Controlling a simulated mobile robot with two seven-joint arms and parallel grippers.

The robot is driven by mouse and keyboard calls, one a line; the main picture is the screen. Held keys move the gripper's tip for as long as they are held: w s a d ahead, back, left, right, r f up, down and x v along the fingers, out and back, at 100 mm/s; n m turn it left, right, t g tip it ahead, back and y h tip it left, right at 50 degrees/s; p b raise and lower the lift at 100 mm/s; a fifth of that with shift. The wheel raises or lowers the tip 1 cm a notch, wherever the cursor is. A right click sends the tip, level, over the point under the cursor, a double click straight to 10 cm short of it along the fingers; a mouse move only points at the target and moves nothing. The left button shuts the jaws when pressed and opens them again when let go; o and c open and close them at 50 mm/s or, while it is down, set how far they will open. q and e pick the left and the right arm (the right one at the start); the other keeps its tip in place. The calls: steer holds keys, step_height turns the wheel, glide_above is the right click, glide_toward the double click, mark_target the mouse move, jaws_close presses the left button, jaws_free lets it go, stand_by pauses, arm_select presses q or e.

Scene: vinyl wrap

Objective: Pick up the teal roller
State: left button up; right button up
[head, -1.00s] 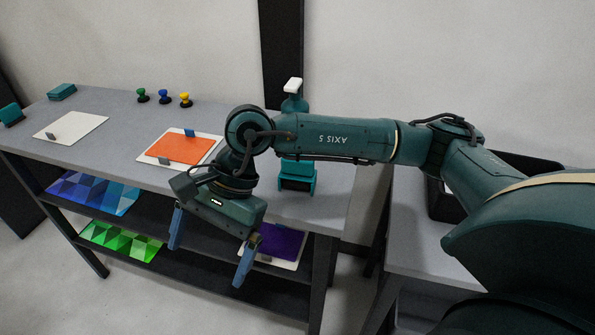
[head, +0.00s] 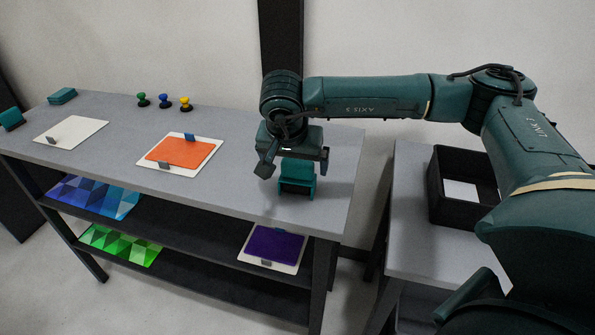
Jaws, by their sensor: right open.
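The teal roller (head: 297,187) stands on the grey table's right end, its lower body in sight. Its upper part is hidden behind my right wrist and gripper. My right gripper (head: 293,165) is open, with its fingers pointing down at the roller's upper part. One finger shows to the left of the roller and the other at its right edge. I cannot tell whether either finger touches it. My left gripper is not in view.
On the grey table (head: 232,188) are an orange sheet on a white board (head: 180,152), another white board (head: 70,131) and several small coloured knobs (head: 163,101). Coloured sheets and a purple panel (head: 275,244) sit on lower shelves. A black open box (head: 463,207) stands on the right table.

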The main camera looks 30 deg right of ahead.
mark_target(298, 173)
steer(key=shift+p+x, duration=0.55)
steer(key=shift+x, duration=2.1)
steer(key=shift+d, duration=0.15)
steer(key=shift+c, duration=0.6)
steer(key=shift+r, duration=0.1)
steer(key=c, duration=1)
step_height(298, 173, up, 10)
steer(key=shift+b, duration=0.55)
steer(key=o, duration=0.5)
steer(key=c, duration=0.3)
